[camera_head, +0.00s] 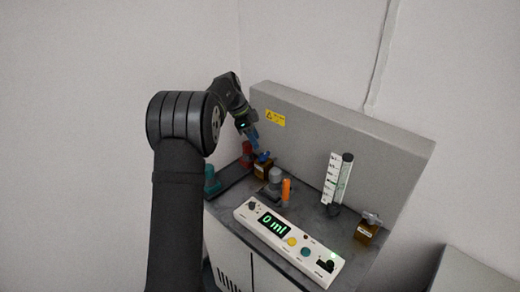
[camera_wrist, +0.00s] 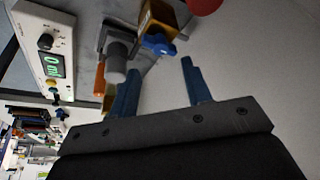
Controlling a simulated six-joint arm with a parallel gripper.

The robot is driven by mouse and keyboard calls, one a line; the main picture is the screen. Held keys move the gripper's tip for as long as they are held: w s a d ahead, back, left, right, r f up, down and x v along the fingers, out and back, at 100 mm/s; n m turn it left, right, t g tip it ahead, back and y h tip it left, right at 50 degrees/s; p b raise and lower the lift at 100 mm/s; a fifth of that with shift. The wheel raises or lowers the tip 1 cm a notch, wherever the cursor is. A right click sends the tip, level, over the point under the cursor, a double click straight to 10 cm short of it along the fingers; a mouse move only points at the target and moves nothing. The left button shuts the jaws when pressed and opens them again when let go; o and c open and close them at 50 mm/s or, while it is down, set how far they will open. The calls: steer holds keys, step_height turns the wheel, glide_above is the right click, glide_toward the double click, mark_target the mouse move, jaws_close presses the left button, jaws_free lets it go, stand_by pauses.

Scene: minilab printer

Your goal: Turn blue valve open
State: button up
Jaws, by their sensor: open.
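The blue valve (camera_wrist: 158,45) is a small blue handle on an amber block (camera_wrist: 158,18) in the wrist view. In the head view the blue valve (camera_head: 263,157) sits on its amber block (camera_head: 263,171) at the back left of the bench. My gripper (camera_head: 253,141) is just above and left of it there. In the wrist view my gripper (camera_wrist: 158,66) has its two blue fingers apart with nothing between them. The valve shows beyond the gap between the fingertips, seemingly apart from them.
A grey fitting (camera_head: 274,180) and orange cylinder (camera_head: 286,190) stand right of the valve. A red part (camera_head: 247,154) is close behind my gripper. A white control panel (camera_head: 290,241) reads "0 ml". A graduated tube (camera_head: 332,178) stands at right, before the grey back wall (camera_head: 345,142).

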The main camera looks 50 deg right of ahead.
mark_target(263, 155)
steer(key=v, duration=1)
steer(key=shift+f, duration=0.1)
steer(key=x, duration=1.7)
steer(key=shift+s+d+f, duration=0.1)
steer(key=shift+f, duration=0.05)
